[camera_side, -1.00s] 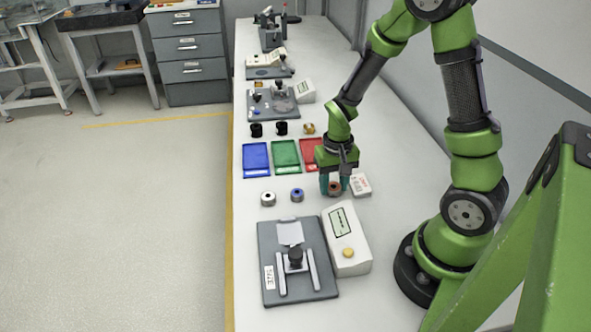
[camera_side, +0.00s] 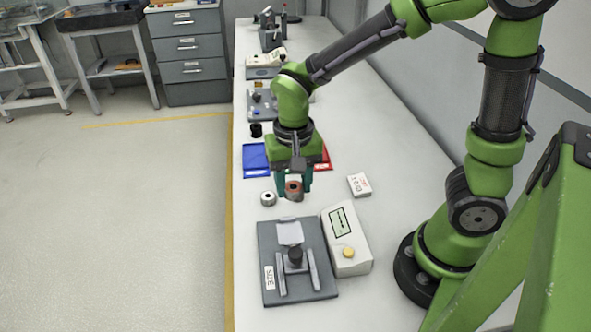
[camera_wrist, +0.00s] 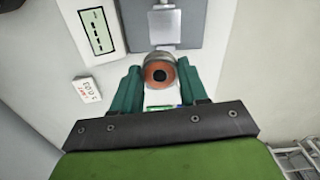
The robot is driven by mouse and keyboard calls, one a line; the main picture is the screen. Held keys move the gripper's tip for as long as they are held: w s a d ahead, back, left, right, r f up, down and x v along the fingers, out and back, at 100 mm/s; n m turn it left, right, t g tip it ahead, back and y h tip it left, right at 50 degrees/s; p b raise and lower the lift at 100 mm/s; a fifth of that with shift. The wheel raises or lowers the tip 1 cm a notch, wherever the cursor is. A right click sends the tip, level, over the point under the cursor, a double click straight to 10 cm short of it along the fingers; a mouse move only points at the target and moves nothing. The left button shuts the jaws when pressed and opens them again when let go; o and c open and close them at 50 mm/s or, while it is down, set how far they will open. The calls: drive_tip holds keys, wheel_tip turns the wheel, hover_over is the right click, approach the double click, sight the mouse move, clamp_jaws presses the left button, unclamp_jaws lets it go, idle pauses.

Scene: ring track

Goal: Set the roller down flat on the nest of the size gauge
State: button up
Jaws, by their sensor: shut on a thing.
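My gripper (camera_side: 294,188) is shut on the roller (camera_side: 294,196), a short cylinder with an orange-brown end and a dark hole. In the wrist view the roller (camera_wrist: 148,74) sits between the teal fingertips (camera_wrist: 159,80), its orange end facing the camera. The gripper holds it above the bench, behind the size gauge (camera_side: 268,240), a grey plate labelled SIZE. The gauge carries a pale sloping plate (camera_side: 290,233), a black knob (camera_side: 295,252) and two light rails. The gauge's plate also shows in the wrist view (camera_wrist: 134,25). I cannot make out the nest clearly.
A white display box (camera_side: 348,258) with a yellow button stands right of the gauge. A small silver ring part (camera_side: 268,198) stands left of the roller. A white label card (camera_side: 359,185) lies right. Blue (camera_side: 255,160) and red (camera_side: 322,160) trays lie behind.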

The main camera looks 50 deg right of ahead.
sight(290, 233)
drive_tip(key=shift+s+a+r+m, duration=0.1)
drive_tip(key=shift+a+m, duration=0.15)
drive_tip(key=shift+a, duration=0.2)
drive_tip(key=shift+s+a+r+m, duration=0.1)
drive_tip(key=shift+a+m, duration=0.15)
drive_tip(key=shift+a, duration=0.2)
wheel_tip(290, 233, down, 10)
drive_tip(key=shift+a+f+m, duration=0.1)
drive_tip(key=shift+m, duration=1.1)
drive_tip(key=shift+f, duration=0.1)
drive_tip(key=o, duration=1.2)
drive_tip(key=shift+c, duration=0.2)
